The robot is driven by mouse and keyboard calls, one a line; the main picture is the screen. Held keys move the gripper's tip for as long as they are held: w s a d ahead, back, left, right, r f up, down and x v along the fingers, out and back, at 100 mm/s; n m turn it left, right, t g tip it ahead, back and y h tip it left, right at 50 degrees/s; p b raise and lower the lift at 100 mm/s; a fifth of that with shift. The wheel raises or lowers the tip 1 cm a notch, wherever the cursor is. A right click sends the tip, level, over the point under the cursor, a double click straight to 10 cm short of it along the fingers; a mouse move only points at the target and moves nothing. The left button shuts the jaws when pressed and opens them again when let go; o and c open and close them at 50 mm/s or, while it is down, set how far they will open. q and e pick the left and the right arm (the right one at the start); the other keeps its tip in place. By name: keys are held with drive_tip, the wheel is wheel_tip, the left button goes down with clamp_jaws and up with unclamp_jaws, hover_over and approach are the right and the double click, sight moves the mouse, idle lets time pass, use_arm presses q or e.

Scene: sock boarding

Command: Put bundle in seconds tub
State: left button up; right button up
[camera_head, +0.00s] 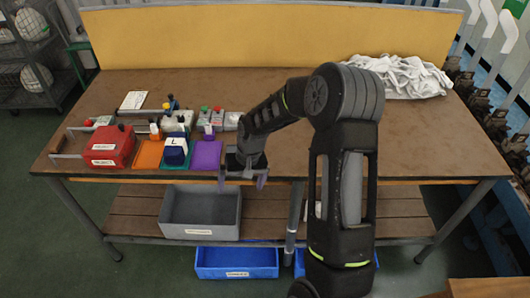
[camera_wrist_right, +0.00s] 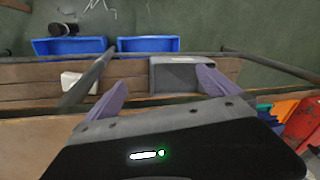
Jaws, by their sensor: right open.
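My right gripper (camera_head: 242,181) is open and empty, hanging at the table's front edge beside the purple mat; its two purple fingers also show apart in the right wrist view (camera_wrist_right: 160,84). A white object (camera_wrist_right: 80,82), perhaps a bundle, lies on the lower shelf; my arm mostly hides it in the head view. A dark blue bundle-like item (camera_head: 175,152) with a white band marked L stands on the green mat. A blue tub (camera_head: 237,272) with an unreadable label sits on the floor, a second blue tub (camera_head: 367,266) to its right. My left gripper is not in view.
A labelled grey bin (camera_head: 200,232) stands on the lower shelf. On the table are a red box (camera_head: 108,161), an orange mat (camera_head: 149,155), a purple mat (camera_head: 207,156), several small bottles, and a white cloth pile (camera_head: 400,76) at the back right. The table's middle is bare.

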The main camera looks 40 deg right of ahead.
drive_tip(key=s+a+f+n+y+p, duration=0.1)
drive_tip(key=s+a+f, duration=0.1)
drive_tip(key=a, duration=0.3)
drive_tip(key=s+a+f+p, duration=0.1)
drive_tip(key=a+f, duration=0.2)
drive_tip(key=a, duration=0.1)
use_arm(q)
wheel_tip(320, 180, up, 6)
drive_tip(key=p, duration=0.4)
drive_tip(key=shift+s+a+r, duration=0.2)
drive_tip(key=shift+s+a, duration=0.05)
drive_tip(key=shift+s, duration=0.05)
use_arm(e)
drive_tip(key=s+a+f+n, duration=0.1)
drive_tip(key=s+a+f, duration=0.1)
drive_tip(key=s+a, duration=0.6)
drive_tip(key=s+a+f+n+g+y, duration=0.1)
drive_tip(key=s+a+f, duration=0.1)
drive_tip(key=s+a, duration=0.6)
drive_tip(key=s, duration=0.3)
drive_tip(key=shift+s+a+f, duration=0.2)
drive_tip(key=shift+s+a, duration=0.15)
drive_tip(key=shift+a, duration=0.05)
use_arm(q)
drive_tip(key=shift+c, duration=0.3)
use_arm(e)
drive_tip(key=shift+c, duration=0.2)
